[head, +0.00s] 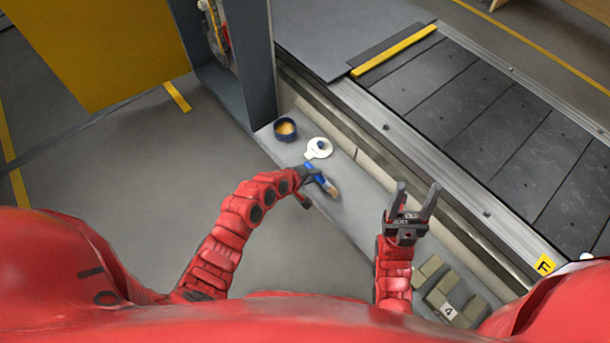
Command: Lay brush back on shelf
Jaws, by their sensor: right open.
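The brush (331,188) has a blue handle and tan bristles. It is at the grey shelf (360,222), at the hand of my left arm. My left gripper (312,180) is at the handle and partly hides it. I cannot tell whether its fingers are closed on the handle, or whether the brush touches the shelf. My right gripper (418,188) is open and empty, with its two fingers apart, to the right of the brush near the shelf's conveyor side.
A dark blue bowl with orange contents (286,129) and a white round item with a blue top (319,148) stand on the shelf beyond the brush. Tan blocks (441,290) lie at its near end. The slat conveyor (480,120) runs along the right. A grey post (250,60) stands behind.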

